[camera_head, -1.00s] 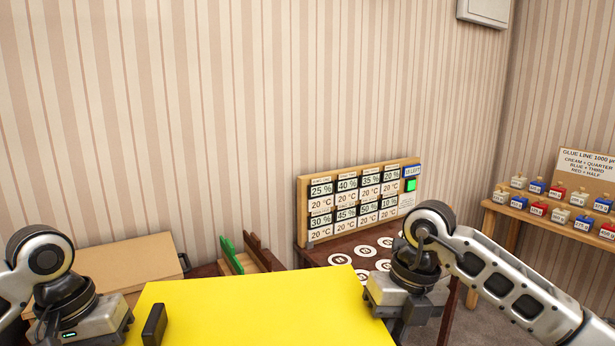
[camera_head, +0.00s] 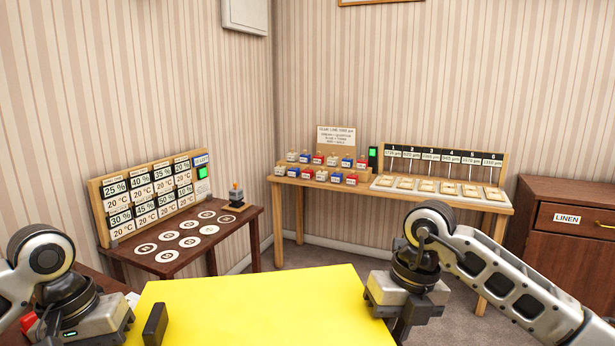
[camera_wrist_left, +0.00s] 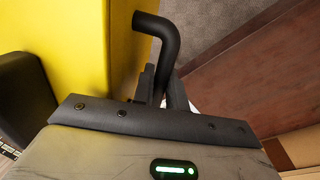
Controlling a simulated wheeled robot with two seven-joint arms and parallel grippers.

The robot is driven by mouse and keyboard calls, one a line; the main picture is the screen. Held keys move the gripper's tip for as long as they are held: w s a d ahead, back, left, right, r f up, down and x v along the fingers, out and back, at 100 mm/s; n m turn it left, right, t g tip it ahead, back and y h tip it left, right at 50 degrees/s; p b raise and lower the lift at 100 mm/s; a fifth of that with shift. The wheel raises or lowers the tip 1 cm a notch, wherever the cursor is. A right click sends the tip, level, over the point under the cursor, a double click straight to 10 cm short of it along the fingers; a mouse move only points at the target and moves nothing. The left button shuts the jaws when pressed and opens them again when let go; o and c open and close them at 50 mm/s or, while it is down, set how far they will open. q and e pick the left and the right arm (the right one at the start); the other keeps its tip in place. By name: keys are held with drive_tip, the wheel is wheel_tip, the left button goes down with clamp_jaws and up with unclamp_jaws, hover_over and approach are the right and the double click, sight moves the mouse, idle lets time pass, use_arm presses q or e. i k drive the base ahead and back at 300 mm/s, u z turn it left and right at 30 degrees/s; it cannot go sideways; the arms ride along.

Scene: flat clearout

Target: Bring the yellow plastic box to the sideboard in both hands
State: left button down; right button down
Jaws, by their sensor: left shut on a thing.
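The yellow plastic box (camera_head: 255,310) fills the bottom middle of the head view, between my two arms. It also shows in the left wrist view (camera_wrist_left: 60,40). My left gripper (camera_wrist_left: 162,88) is shut on the box's black bent handle (camera_wrist_left: 160,30), beside the yellow wall. In the head view my left gripper (camera_head: 95,322) is at the box's left edge. My right gripper (camera_head: 402,318) is at the box's right edge; its fingertips are hidden there. A brown wooden cabinet (camera_head: 570,235) with a drawer labelled LINEN, possibly the sideboard, stands at the far right, partly out of view.
A dark table (camera_head: 225,235) with white discs and a percentage board (camera_head: 150,195) is at the left. A light wooden table (camera_head: 465,200) with small bottles and tiles stands against the back wall. Carpeted floor (camera_head: 320,258) is bare between them.

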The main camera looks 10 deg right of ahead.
sight(575, 191)
drive_tip(key=z, duration=1.05)
drive_tip(key=i, duration=1.25)
drive_tip(key=z, duration=1.2)
drive_tip(key=i, duration=1.45)
drive_tip(key=z, duration=0.25)
drive_tip(key=i, duration=1.55)
drive_tip(key=u, duration=0.45)
drive_tip(key=i, duration=1.3)
drive_tip(key=u, duration=0.65)
drive_tip(key=i, duration=0.65)
drive_tip(key=u, duration=0.25)
